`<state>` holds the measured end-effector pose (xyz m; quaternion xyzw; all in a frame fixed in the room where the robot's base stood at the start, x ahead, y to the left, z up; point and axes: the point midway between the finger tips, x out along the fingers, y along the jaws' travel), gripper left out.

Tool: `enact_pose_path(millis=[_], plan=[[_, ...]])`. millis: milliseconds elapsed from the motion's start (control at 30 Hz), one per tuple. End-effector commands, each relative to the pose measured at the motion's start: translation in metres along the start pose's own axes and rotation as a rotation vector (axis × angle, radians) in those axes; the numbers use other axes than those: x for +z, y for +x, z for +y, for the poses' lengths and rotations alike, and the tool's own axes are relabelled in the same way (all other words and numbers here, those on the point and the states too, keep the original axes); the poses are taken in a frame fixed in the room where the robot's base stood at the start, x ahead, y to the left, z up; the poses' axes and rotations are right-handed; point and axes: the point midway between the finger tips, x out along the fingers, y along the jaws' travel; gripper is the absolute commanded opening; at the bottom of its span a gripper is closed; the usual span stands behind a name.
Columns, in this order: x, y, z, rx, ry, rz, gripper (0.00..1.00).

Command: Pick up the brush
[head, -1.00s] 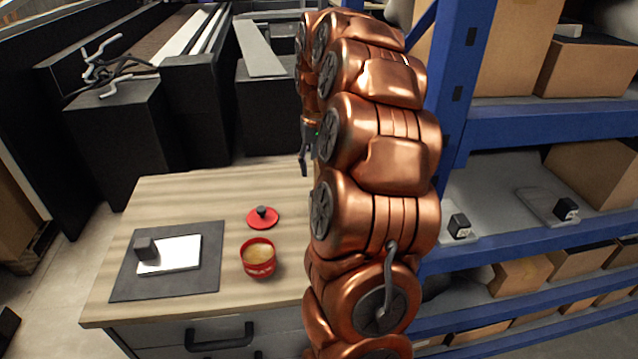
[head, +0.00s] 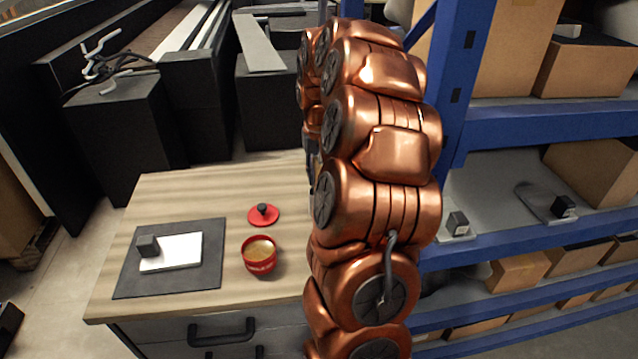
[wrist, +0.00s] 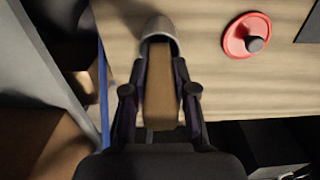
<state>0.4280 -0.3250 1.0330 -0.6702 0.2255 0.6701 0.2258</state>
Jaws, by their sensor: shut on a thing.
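In the wrist view my gripper (wrist: 160,78) has one dark finger on each side of a long flat brown piece, which I take to be the brush (wrist: 160,105). The fingers are shut on it. The far end of the brush meets a pale grey rounded piece (wrist: 160,28); I cannot tell whether this is part of the brush or a holder around it. In the head view my copper arm hides the brush and nearly all of my gripper.
A red lid (head: 263,214) with a dark knob and a red pot (head: 259,257) are on the wooden worktop (head: 180,200). A dark mat (head: 210,275) with a white block lies left. Blue shelving (head: 540,125) with boxes stands right.

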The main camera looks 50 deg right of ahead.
Motion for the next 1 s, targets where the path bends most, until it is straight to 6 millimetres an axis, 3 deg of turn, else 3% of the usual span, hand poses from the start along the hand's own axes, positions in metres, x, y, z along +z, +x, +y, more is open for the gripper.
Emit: enact_pose_path(millis=[100,600,1000], plan=[[0.000,0.000,0.000,0.000,0.000,0.000,0.00],[-0.001,-0.004,-0.004,0.001,-0.001,0.004,0.00],[-0.002,-0.069,-0.004,0.001,0.001,0.006,0.00]])
